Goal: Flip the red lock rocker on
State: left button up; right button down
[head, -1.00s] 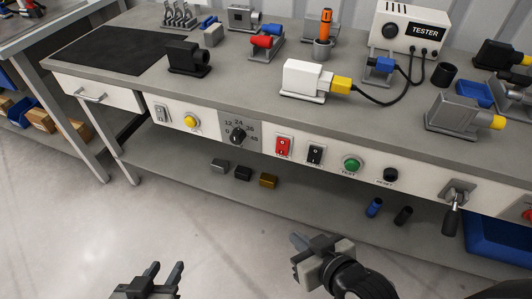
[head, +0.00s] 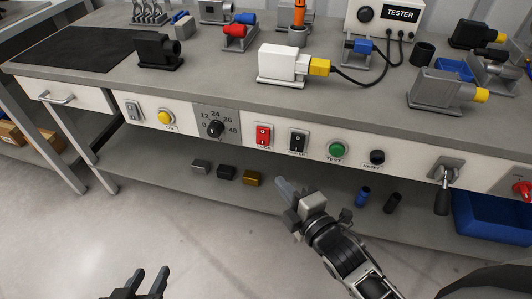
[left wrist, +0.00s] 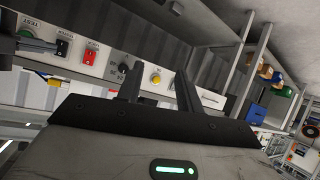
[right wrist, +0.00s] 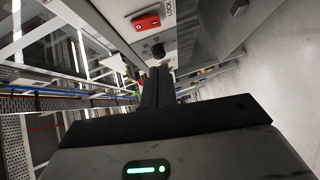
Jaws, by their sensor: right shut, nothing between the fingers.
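The red lock rocker (head: 263,135) sits on the bench's front panel, between the voltage dial and a black rocker. It also shows in the left wrist view (left wrist: 62,47) and in the right wrist view (right wrist: 146,21). Which way it is tipped is too small to tell. My right gripper (head: 284,188) is shut and empty, below and a little right of the red rocker, in front of the lower shelf and apart from the panel. My left gripper (head: 150,280) is open and empty, low in the head view, well away from the panel.
Beside the rocker are the voltage dial (head: 215,129), the black rocker (head: 298,141), a green button (head: 337,150) and a black reset button (head: 377,157). A lever (head: 443,190) juts out further right. Small blocks (head: 226,172) lie on the lower shelf. The floor in front is clear.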

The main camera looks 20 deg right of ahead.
jog(key=b, duration=0.1)
send_near(258, 142)
jog(key=w+a, duration=0.2)
jog(key=a, duration=0.1)
jog(key=w, duration=0.1)
jog(key=w+d, duration=0.1)
jog(key=w, duration=0.1)
jog(key=shift+w+d+f+b, duration=0.3)
jog(key=shift+d+f, duration=0.1)
pick_arm(q)
jog(key=shift+w+f, duration=0.15)
jog(key=shift+f, duration=0.05)
